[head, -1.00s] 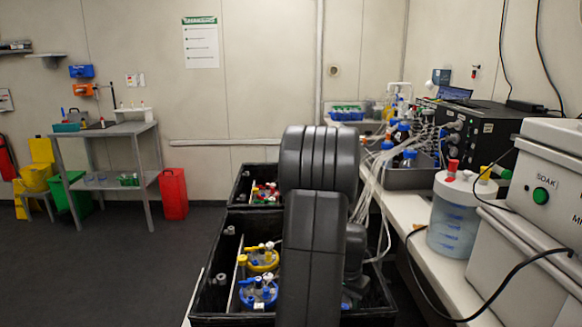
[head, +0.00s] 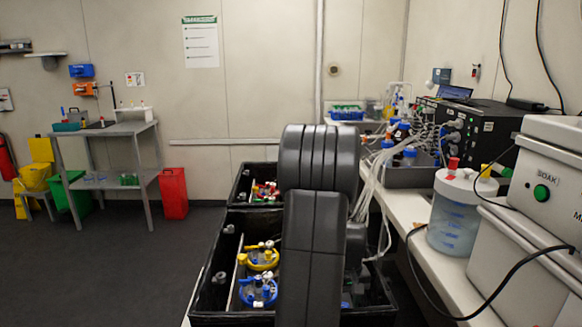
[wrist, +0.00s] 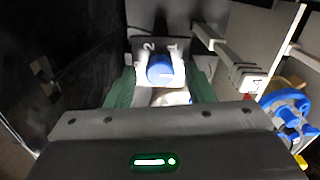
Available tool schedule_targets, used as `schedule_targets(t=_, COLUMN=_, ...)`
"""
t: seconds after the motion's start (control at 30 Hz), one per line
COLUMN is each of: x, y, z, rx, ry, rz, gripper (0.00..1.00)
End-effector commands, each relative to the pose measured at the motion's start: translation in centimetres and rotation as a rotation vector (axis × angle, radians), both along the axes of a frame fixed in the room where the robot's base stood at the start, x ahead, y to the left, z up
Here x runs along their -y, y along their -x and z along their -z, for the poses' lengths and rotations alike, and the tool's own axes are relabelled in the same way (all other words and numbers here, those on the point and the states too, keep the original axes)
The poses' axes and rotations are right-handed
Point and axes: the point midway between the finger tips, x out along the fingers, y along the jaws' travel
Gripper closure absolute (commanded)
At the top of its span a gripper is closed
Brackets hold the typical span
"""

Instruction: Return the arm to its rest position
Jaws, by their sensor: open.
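My arm (head: 315,240) stands folded in the middle of the head view, its dark links in front of the black crates. My gripper is hidden behind it there. In the wrist view my gripper (wrist: 160,88) shows its grey body with a green light at the bottom, and its jaws are open. A blue-capped item (wrist: 159,69) lies ahead of it, between pale parts marked 2 and 1, with green surfaces on both sides. I cannot tell how far it is from the jaws.
A black crate (head: 207,285) holds yellow- and blue-lidded vessels (head: 258,290); another crate is behind it. Open floor (head: 110,265) lies left.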

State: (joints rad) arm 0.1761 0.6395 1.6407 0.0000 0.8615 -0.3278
Motion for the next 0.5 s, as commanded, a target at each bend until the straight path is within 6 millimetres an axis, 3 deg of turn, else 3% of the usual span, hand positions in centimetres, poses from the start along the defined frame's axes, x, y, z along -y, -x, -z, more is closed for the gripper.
schedule_targets(t=0.5, x=0.00, y=-0.01, z=0.02, rx=0.000, ry=0.000, rz=-0.352, gripper=0.52)
